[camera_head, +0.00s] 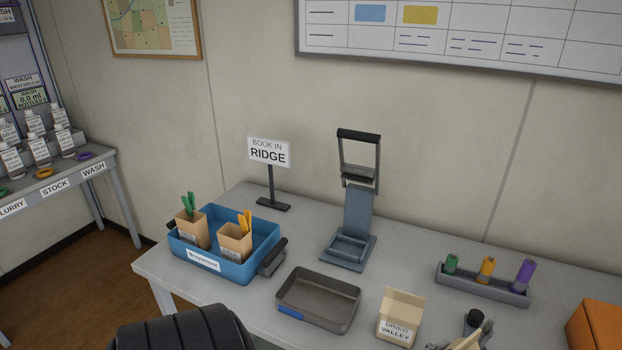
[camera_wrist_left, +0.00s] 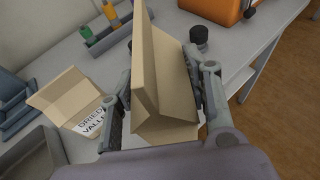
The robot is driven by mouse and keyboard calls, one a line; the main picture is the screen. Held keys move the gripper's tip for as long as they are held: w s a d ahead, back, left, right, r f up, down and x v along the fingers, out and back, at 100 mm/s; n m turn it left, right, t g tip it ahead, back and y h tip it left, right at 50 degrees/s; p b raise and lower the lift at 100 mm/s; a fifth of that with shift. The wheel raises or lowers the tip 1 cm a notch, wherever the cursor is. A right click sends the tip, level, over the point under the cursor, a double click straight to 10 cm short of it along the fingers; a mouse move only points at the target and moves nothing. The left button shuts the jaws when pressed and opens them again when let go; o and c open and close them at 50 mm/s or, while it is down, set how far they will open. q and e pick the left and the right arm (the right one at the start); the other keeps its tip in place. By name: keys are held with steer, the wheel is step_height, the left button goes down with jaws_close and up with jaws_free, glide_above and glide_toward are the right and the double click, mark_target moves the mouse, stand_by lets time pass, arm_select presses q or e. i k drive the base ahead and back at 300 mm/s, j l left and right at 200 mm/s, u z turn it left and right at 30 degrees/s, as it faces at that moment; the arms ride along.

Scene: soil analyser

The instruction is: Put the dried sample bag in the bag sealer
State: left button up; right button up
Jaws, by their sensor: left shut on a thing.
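My left gripper (camera_wrist_left: 165,105) is shut on a tan paper bag (camera_wrist_left: 160,75), tilted between its fingers; no label on it can be read. In the head view this held bag (camera_head: 467,342) and gripper show only in part at the bottom edge. Another tan bag, labelled DRIED VALLEY (camera_head: 400,316), stands on the table left of the gripper; it also shows in the left wrist view (camera_wrist_left: 72,98). The bag sealer appears to be the blue-grey upright device (camera_head: 357,212) at the table's back, its black-topped frame raised and its base empty. My right gripper is not in view.
An empty grey tray (camera_head: 318,298) lies in front of the device. A blue tray (camera_head: 208,269) holds two clipped bags beside the RIDGE sign (camera_head: 269,153). A rack (camera_head: 484,284) of coloured clips or pens, a black knob (camera_head: 473,318) and an orange case (camera_head: 598,325) are right.

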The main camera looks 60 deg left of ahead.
mark_target(348, 251)
steer(key=k+j, duration=0.1)
steer(key=j, duration=0.8)
steer(key=k+j, duration=0.15)
steer(key=j, duration=0.35)
steer(key=k+j, duration=0.1)
steer(key=j, duration=0.35)
